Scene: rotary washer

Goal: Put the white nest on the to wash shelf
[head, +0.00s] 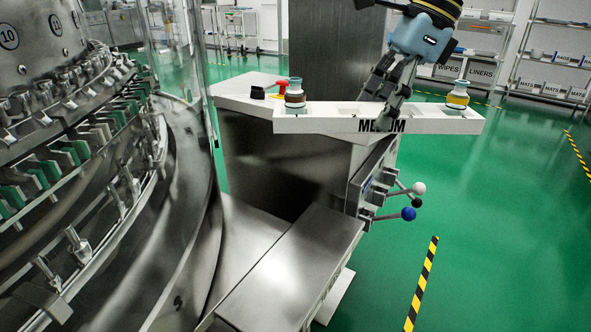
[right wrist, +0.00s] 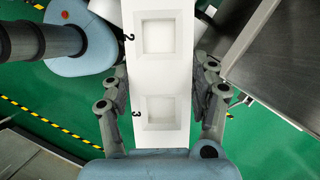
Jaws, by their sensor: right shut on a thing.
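The white nest (head: 335,120) is a long white bar marked MEDIUM, in the middle of the head view. Capped bottles stand at its left end (head: 295,92) and right end (head: 457,96); its middle sockets look empty. In the right wrist view the nest (right wrist: 187,74) shows empty square sockets numbered 2 and 3. My right gripper (head: 387,98) is shut on the nest near its middle, and its fingers sit on both sides of it in the right wrist view (right wrist: 166,92). My left gripper is not in view. I see no shelf labelled to wash.
A steel cabinet (head: 270,160) with a pale top stands behind the nest; whether they touch is unclear. Lever knobs, white (head: 419,188) and blue (head: 408,214), stick out right. The rotary washer (head: 150,220) fills the left. Racks (head: 553,60) stand far right; green floor lies open before them.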

